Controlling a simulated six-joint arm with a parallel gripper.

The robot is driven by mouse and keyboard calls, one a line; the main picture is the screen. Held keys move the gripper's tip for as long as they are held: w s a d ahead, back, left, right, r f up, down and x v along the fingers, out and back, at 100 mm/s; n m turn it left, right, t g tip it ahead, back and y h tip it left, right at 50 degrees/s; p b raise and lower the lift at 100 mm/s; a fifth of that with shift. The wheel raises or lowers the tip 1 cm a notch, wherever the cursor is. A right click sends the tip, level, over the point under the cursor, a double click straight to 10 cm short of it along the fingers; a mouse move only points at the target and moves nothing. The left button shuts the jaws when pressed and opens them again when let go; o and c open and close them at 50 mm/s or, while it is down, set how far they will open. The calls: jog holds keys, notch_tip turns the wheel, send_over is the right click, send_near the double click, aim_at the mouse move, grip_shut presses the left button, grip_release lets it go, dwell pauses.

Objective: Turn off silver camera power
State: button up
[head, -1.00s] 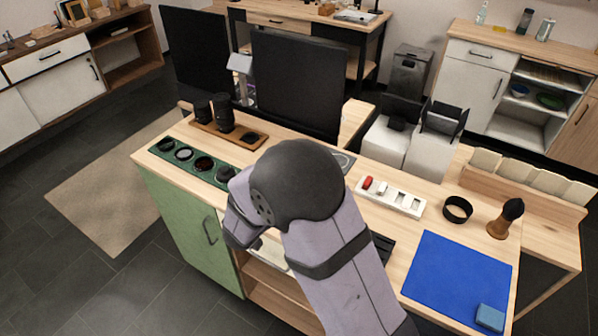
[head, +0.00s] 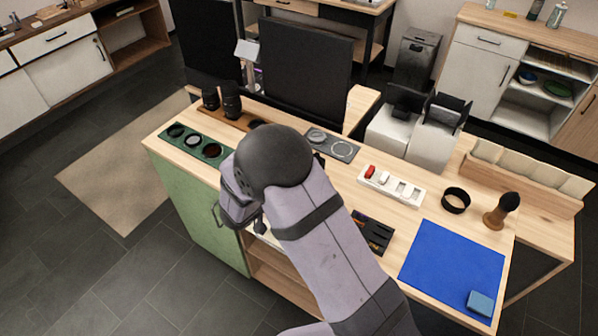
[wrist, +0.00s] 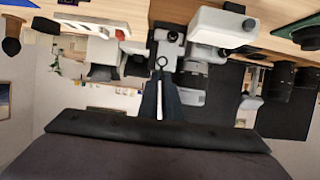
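A silver-white, box-shaped camera (wrist: 222,25) with a dark round spot shows upside down at the top of the wrist view, against the wooden table. My gripper (wrist: 184,42) reaches up the middle of the wrist view, close beside the camera's left edge in the picture. Whether they touch is unclear. Its grey and black parts overlap the background, so its opening is hard to read. In the head view my arm covers the silver camera and most of my gripper. The camera's power switch cannot be made out.
On the wooden table are a white power strip (head: 391,186) with a red switch, a green tray (head: 221,159), a black tray (head: 372,232), a black ring (head: 456,200), a brush (head: 501,210) and a blue mat (head: 450,270). A dark monitor (head: 305,68) stands behind.

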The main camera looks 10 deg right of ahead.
jog(key=o, duration=0.3)
jog(key=shift+o, duration=0.2)
jog(key=shift+a, duration=0.1)
jog(key=b+v, duration=0.1)
jog(key=v, duration=0.6)
jog(key=shift+b, duration=0.4)
jog(key=shift+r, duration=0.1)
